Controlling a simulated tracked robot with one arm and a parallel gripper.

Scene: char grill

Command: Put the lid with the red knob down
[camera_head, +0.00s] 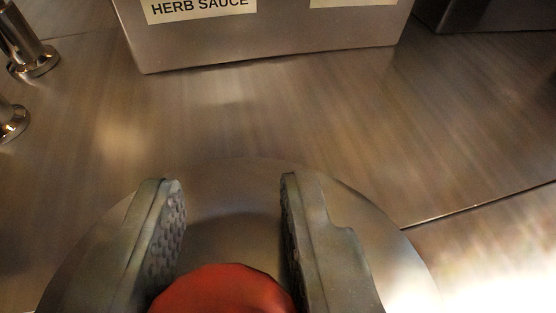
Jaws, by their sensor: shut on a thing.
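The lid (235,178) is a round, shiny metal disc at the bottom of the view. Its red knob (225,290) is between the two grey, textured fingers of my gripper (232,195), partly cut off by the lower picture edge. My gripper is shut on the knob, with the fingers at its left and right sides. The lid's far rim shows against the metal counter behind it. I cannot tell whether the lid touches the counter or is above it.
A metal container (270,38) labelled "HERB SAUCE" stands on the brushed metal counter (240,115) beyond the lid. Shiny metal posts (28,42) stand at the left. A seam (480,205) crosses the counter at the right. The counter between lid and container is clear.

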